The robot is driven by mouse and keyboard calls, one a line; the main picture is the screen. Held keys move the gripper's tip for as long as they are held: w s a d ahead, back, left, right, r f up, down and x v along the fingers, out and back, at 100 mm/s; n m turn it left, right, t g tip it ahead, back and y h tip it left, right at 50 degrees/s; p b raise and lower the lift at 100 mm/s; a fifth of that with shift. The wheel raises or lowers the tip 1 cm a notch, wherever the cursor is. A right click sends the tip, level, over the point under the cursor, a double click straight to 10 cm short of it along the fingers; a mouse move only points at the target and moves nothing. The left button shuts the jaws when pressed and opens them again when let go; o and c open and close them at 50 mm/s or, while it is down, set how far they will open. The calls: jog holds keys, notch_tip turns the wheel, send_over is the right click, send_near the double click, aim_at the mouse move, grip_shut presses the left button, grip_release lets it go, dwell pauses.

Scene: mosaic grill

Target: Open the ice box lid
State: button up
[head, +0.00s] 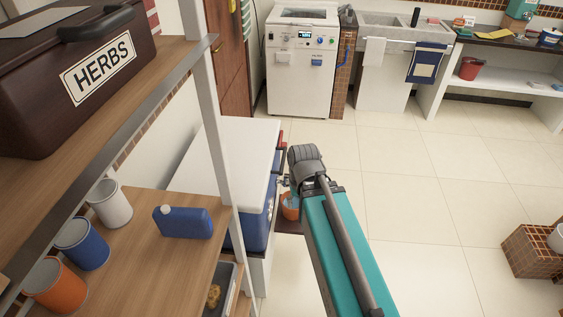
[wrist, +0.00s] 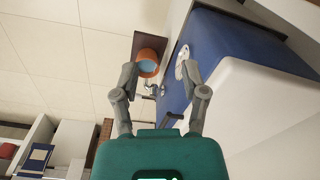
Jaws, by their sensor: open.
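The ice box has a white lid (head: 228,150) and a blue body (head: 252,228); it stands at middle left in the head view, behind a shelf post. The lid lies flat on the body and looks closed. In the wrist view the blue body (wrist: 222,48) and white lid (wrist: 265,105) fill the right side. My gripper (wrist: 160,74) is open with nothing between its fingers. Its right finger is close to a white round fitting on the blue side; I cannot tell whether they touch. In the head view my gripper (head: 284,183) is beside the box's right side, mostly hidden by my wrist.
An orange pot (head: 290,208) with blue inside stands on a dark ledge beside the box. A wooden shelf (head: 150,255) with several cans and a blue canister (head: 184,222) is at left, its post in front of the box.

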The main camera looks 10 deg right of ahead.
jog(key=w+a+f+m+t+y+b, duration=0.1)
jog(key=w+f+t+y+b, duration=0.1)
jog(key=w+f+y+b, duration=0.25)
jog(key=m+t+y+b, duration=0.3)
jog(key=m+t+b, duration=0.85)
jog(key=b, duration=0.75)
send_near(283, 159)
jog(key=s, duration=0.1)
jog(key=s+d+n, duration=0.1)
jog(key=s+f+t, duration=0.1)
jog(key=shift+s+d+h, duration=0.2)
jog(key=shift+s+h, duration=0.05)
jog(key=shift+s, duration=0.05)
jog(key=b+x, duration=0.2)
jog(key=x, duration=1.1)
jog(key=shift+w+a, duration=0.2)
jog(key=shift+w, duration=0.15)
grip_shut()
